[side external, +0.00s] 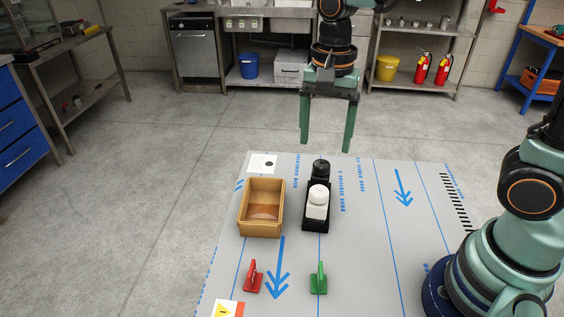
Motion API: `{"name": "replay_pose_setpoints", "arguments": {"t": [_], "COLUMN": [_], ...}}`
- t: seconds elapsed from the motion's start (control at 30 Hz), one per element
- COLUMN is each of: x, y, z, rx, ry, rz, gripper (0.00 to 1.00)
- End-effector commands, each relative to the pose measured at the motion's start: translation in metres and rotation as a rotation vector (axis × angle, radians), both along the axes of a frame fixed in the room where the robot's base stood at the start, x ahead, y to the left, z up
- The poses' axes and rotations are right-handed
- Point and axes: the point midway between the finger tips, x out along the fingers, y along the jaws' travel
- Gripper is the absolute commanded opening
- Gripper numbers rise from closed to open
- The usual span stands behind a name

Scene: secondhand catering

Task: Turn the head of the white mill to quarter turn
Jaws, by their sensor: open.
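Nothing hides the white mill's head.
A wooden box (246,223) stands left of the holder. A red-handled piece (252,277) and a green-handled piece (319,279) sit nearer the front. A white marked card (262,159) lies behind the box. The surface (370,240) right of the holder is clear.

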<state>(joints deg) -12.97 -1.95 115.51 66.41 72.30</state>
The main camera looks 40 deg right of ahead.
Motion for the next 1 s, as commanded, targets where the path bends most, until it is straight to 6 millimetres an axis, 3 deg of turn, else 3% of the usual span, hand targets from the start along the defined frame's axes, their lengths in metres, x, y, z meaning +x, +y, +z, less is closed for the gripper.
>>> {"name": "replay_pose_setpoints", "arguments": {"t": [0.13,0.23,0.7,0.83,1.0], "x": [-0.0001,-0.0002,-0.0011,-0.0011,-0.0011], "y": [0.0000,0.0002,0.0011,0.0013,0.0013], "z": [-0.0006,-0.0014,-0.0067,-0.0076,-0.0088], "rx": [0.000,-0.001,0.000,0.000,-0.001], "ry": [0.000,0.001,0.001,0.001,0.001], "rz": [0.049,0.180,1.235,1.437,1.561], "gripper": [0.81,0.81,0.81,0.81,0.81]}}
